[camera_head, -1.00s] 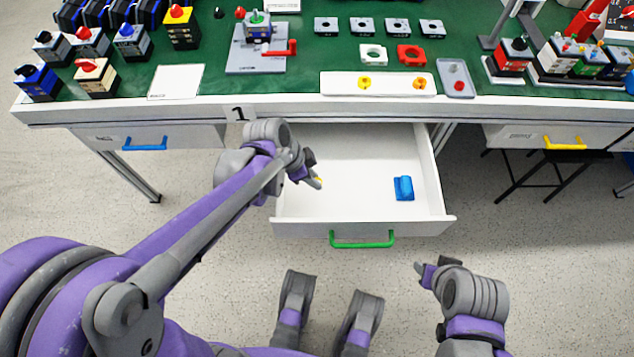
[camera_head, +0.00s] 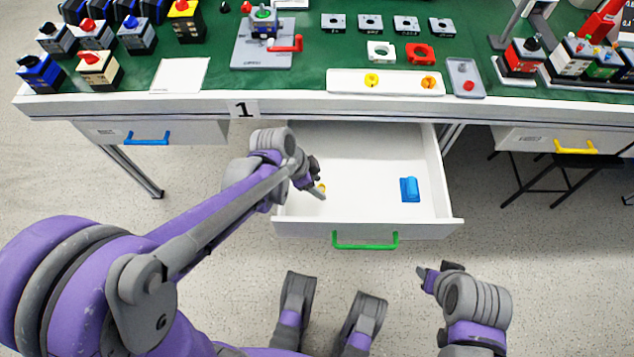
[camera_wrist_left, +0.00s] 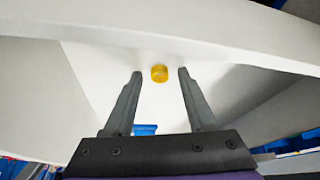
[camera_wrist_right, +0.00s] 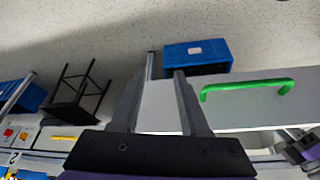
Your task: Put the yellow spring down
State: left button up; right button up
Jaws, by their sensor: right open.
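The yellow spring (camera_wrist_left: 159,73) lies on the white floor of the open drawer, between and just beyond the tips of my left gripper (camera_wrist_left: 160,72) in the left wrist view. The fingers are spread apart with a gap on both sides of it. In the head view the spring (camera_head: 321,188) is a small yellow spot beside the left gripper (camera_head: 318,190), partly hidden by it. The drawer (camera_head: 370,205) has a green handle. My right gripper (camera_head: 425,272) is open and empty, in front of the drawer; it also shows in the right wrist view (camera_wrist_right: 165,75).
A blue part (camera_head: 410,190) lies in the drawer's right side. The green tabletop (camera_head: 330,50) above holds switches, a white tray (camera_head: 345,82) with yellow pieces and a grey tray (camera_head: 465,75). Closed drawers with blue (camera_head: 147,138) and yellow (camera_head: 575,148) handles flank the open one.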

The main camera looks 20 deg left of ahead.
pick_arm(q)
jog(key=shift+r, duration=0.1)
jog(key=shift+a+r, duration=0.1)
jog(key=shift+r, duration=0.3)
jog(key=p+v, duration=0.4)
jog(key=v, duration=0.7)
jog(key=shift+r, duration=0.2)
